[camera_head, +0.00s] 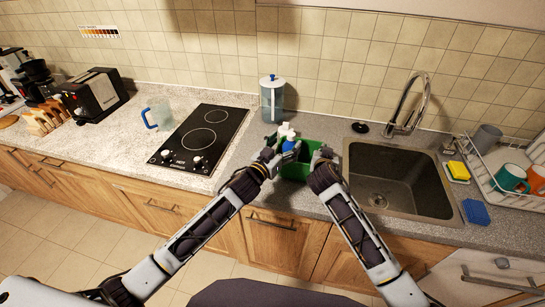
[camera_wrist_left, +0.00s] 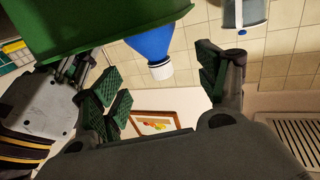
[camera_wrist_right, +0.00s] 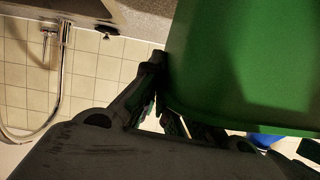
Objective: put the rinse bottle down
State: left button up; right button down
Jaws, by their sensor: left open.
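The rinse bottle, blue with a white cap (camera_wrist_left: 158,66), stands at the green caddy, and its white top (camera_head: 284,129) shows above the rim. Its lower part is hidden, so I cannot tell if it is inside or behind the caddy. My left gripper (camera_head: 270,154) is open at the caddy's left side; in the left wrist view its fingers are spread wide, with the bottle's cap between and beyond them, untouched. My right gripper (camera_head: 322,156) is at the right side of the green caddy (camera_head: 296,170), its fingers close together on the wall (camera_wrist_right: 240,70).
A sink (camera_head: 390,185) with a tap (camera_head: 410,105) lies to the right, with a dish rack (camera_head: 500,165) beyond. A black hob (camera_head: 203,138) and a clear jug (camera_head: 157,114) are to the left. A lidded canister (camera_head: 271,100) stands behind the caddy.

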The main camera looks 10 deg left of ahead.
pick_arm(q)
jog(key=v, duration=0.7)
jog(key=shift+s, duration=0.25)
jog(key=shift+a, duration=0.1)
pick_arm(e)
jog(key=c, duration=2.2)
grip_release()
jog(key=o, duration=0.6)
jog(key=shift+o, duration=0.2)
jog(key=shift+s, duration=0.1)
jog(key=v, duration=1.1)
jog(key=shift+s+r, duration=0.25)
jog(key=shift+s, duration=0.1)
